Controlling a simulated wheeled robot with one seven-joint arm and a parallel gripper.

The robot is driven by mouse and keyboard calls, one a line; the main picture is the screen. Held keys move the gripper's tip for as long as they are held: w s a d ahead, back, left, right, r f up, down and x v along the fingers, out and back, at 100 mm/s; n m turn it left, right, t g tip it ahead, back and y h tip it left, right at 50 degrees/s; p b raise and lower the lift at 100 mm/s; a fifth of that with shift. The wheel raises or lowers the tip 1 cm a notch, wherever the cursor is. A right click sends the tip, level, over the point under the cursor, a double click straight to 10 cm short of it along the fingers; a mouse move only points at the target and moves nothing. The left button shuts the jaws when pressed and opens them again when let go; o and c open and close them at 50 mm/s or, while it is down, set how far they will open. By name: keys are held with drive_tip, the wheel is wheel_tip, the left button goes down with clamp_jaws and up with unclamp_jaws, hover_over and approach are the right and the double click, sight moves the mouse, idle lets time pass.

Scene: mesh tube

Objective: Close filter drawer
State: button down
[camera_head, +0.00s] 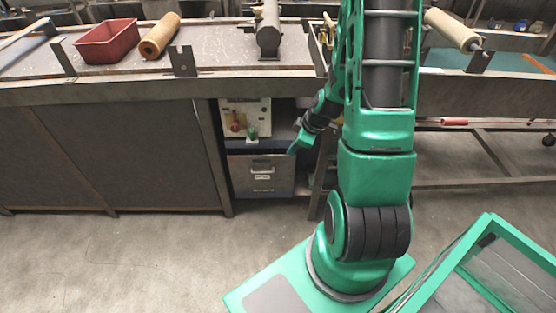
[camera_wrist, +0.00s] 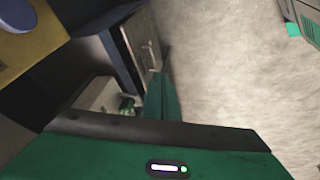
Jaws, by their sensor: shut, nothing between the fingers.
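The filter drawer, as far as I can tell, is the grey front (camera_head: 255,182) with a handle and a small label, low under the bench. How far it stands out is hard to tell from here. What seems to be the same front (camera_wrist: 138,32) shows tilted in the wrist view, with a pale handle. My green gripper (camera_head: 296,149) is shut and empty, up and to the right of the grey front. In the wrist view its fingers (camera_wrist: 160,97) are together and appear apart from the handle.
A bench leg (camera_head: 322,180) stands to the right, and a dark cabinet (camera_head: 110,155) to the left. The concrete floor (camera_head: 140,255) in front is clear.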

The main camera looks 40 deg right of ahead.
drive_tip(key=w+d+f+n+t, duration=0.2)
drive_tip(key=w+f+t, duration=0.1)
drive_tip(key=f, duration=0.7)
approach(280, 159)
drive_tip(key=shift+h, duration=0.3)
drive_tip(key=w+a+f, duration=0.1)
drive_tip(key=f, duration=0.1)
drive_tip(key=w+a+f, duration=0.2)
drive_tip(key=shift+w+f, duration=0.15)
drive_tip(key=shift+w, duration=0.2)
drive_tip(key=shift+w+d, duration=0.2)
drive_tip(key=shift+w, duration=0.1)
